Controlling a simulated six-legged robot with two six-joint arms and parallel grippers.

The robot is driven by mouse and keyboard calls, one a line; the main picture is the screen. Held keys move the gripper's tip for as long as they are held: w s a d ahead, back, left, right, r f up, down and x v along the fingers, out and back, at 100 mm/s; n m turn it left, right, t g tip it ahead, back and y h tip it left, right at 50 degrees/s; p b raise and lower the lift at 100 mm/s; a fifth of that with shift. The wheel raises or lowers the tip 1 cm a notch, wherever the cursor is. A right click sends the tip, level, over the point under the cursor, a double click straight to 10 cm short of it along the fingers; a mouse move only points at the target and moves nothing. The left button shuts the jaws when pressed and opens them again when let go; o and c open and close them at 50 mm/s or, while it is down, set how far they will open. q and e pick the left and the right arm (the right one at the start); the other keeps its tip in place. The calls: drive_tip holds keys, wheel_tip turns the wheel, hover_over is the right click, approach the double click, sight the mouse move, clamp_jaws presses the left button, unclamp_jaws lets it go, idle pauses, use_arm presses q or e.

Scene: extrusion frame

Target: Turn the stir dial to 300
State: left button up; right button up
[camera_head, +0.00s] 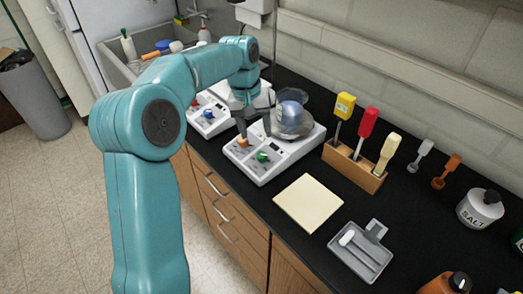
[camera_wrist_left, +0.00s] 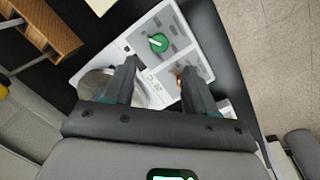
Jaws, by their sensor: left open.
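A white hot plate stirrer (camera_head: 290,160) stands on the black bench. Its sloped front panel carries a green dial (camera_head: 262,156) and an orange dial (camera_head: 242,142); their lettering is too small to read, so I cannot tell which is the stir dial. My left gripper (camera_head: 255,132) is open just above the panel, one finger close to the orange dial. In the left wrist view, the orange dial (camera_wrist_left: 179,74) is partly hidden by the right-hand finger, and the green dial (camera_wrist_left: 158,43) lies beyond the fingertips, clear of them. Contact with the orange dial cannot be told.
A glass vessel with something blue (camera_head: 292,112) sits on the hot plate beside my gripper. A second device with a blue dial (camera_head: 208,114) stands to the left. A wooden rack (camera_head: 352,168) with colored-handled tools, a pale pad (camera_head: 308,203) and a grey tray (camera_head: 362,255) are to the right.

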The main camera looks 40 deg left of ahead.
sight(262, 153)
use_arm(q)
drive_tip(key=f, duration=0.5)
drive_tip(key=d+f, duration=0.1)
drive_tip(key=f, duration=0.1)
drive_tip(key=shift+w+f+p, duration=0.2)
drive_tip(key=shift+f+p, duration=0.05)
drive_tip(key=shift+p, duration=0.05)
drive_tip(key=shift+w+d+f, duration=0.2)
drive_tip(key=shift+w+f, duration=0.1)
drive_tip(key=shift+f, duration=0.1)
drive_tip(key=shift+s+r, duration=0.1)
drive_tip(key=shift+s, duration=0.15)
drive_tip(key=shift+a, duration=0.1)
drive_tip(key=shift+c, duration=1.3)
drive_tip(key=shift+w, duration=0.1)
clamp_jaws()
